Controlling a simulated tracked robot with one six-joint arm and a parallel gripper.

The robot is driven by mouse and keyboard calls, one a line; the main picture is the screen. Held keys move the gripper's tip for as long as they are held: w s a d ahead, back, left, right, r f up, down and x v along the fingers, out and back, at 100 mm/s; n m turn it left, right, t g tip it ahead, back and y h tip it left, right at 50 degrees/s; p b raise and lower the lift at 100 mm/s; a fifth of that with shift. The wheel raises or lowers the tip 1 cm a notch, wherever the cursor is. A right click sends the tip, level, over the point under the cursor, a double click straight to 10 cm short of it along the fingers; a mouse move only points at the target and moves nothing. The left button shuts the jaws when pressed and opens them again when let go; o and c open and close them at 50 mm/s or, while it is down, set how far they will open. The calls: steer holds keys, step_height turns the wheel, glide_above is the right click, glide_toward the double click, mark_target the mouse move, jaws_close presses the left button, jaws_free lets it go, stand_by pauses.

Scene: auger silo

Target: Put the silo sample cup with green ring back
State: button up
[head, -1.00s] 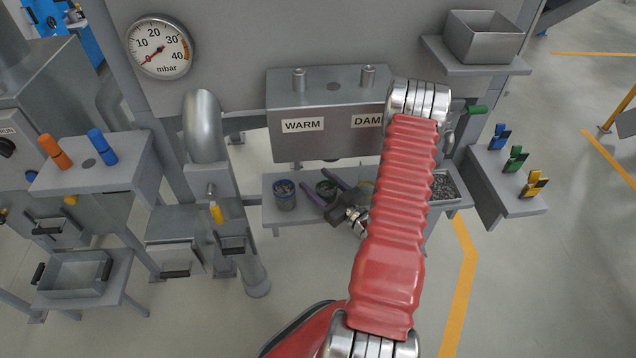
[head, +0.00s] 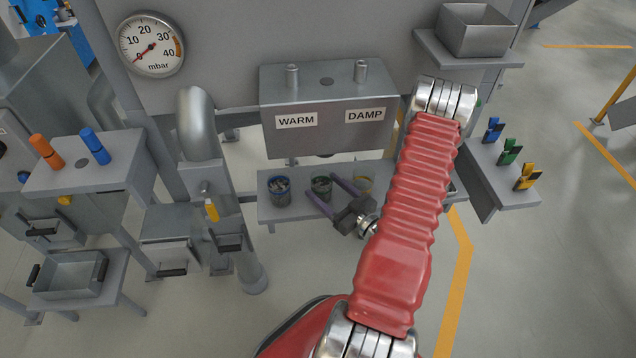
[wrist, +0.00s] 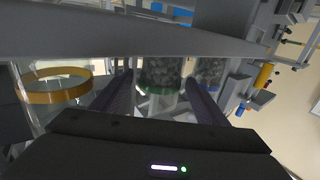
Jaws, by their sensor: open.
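The sample cup with the green ring (head: 321,188) stands upright on the low shelf (head: 290,212), filled with dark grains. My gripper (head: 320,186) is open in front of it, its purple fingers pointing at the cup. In the wrist view the green-ringed cup (wrist: 160,86) shows between and beyond the two fingers (wrist: 157,82). Whether a finger touches it I cannot tell. A blue-ringed cup (head: 279,191) with grains stands to its left, and a yellow-ringed cup (head: 364,184), seemingly empty, to its right.
The box labelled WARM and DAMP (head: 330,110) hangs above the cups. A grey pipe (head: 198,125) stands left of the shelf. A side shelf with blue, green and yellow clips (head: 508,152) is at the right. My arm hides the shelf's right part.

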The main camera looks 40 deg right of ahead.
mark_target(329, 191)
steer(key=shift+s, duration=3.1)
steer(key=shift+s, duration=0.15)
